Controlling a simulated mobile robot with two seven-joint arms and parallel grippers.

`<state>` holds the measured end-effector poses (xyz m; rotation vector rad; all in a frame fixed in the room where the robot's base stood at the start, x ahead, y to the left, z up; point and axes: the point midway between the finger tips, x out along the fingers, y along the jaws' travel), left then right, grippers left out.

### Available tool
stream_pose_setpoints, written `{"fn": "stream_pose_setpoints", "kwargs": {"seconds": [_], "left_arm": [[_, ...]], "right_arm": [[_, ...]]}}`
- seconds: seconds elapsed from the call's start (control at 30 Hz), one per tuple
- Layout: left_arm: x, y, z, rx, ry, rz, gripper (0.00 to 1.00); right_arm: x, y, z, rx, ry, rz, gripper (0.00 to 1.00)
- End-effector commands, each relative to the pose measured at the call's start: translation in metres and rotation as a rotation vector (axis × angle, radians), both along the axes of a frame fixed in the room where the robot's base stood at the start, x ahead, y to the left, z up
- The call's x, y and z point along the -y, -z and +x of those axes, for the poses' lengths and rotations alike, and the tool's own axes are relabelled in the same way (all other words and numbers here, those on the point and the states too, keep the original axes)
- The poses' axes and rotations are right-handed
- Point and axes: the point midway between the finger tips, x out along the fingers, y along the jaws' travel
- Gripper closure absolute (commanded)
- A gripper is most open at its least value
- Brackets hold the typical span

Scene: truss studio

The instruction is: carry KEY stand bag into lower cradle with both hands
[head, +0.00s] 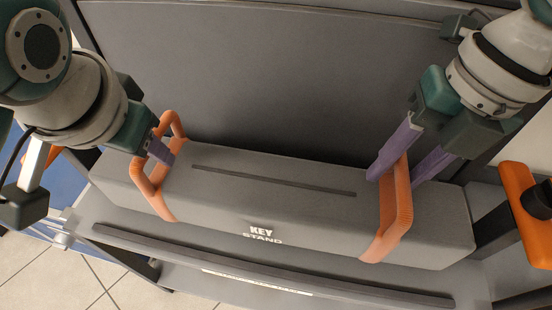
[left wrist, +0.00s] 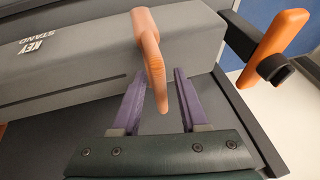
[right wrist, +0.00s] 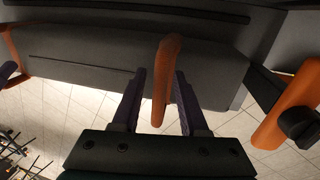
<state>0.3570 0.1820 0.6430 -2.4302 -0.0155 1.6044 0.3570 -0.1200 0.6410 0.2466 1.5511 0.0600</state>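The KEY STAND bag (head: 275,205) is a long grey box-shaped bag with white lettering and two orange loop handles. It lies lengthwise across the head view against a dark grey panel; what bears it underneath is hidden. My left gripper (head: 160,150) is at the left handle (head: 143,190). In the left wrist view its purple fingers (left wrist: 160,75) stand apart on either side of the handle (left wrist: 150,50). My right gripper (head: 405,165) is at the right handle (head: 394,225). In the right wrist view its fingers (right wrist: 160,75) stand open, one on each side of that handle (right wrist: 167,65).
A grey ledge with a dark bar (head: 260,265) runs along the bag's front. An orange lever with a black knob (head: 530,205) stands beyond the bag's right end; a similar one (left wrist: 275,48) shows in the left wrist view. Tiled floor (head: 40,275) shows at lower left.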

Motion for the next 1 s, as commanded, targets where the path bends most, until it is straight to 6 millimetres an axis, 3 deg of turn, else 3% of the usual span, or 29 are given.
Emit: {"fn": "stream_pose_setpoints", "kwargs": {"seconds": [0.3,0.43,0.8,1.0], "left_arm": [[0.0,-0.001,0.0,0.0,0.0,0.0,0.5],[0.002,-0.011,-0.004,0.003,0.001,0.0,0.5],[0.013,-0.083,-0.035,0.008,0.001,-0.002,0.5],[0.017,-0.104,-0.046,0.003,-0.001,-0.004,0.5]], "right_arm": [[0.0,0.0,0.0,0.0,0.0,0.0,0.51],[0.0,0.0,0.0,0.0,0.0,0.0,0.51],[0.0,0.0,0.0,0.0,0.0,0.001,0.51],[0.0,0.0,0.0,0.0,0.0,0.001,0.51]]}}
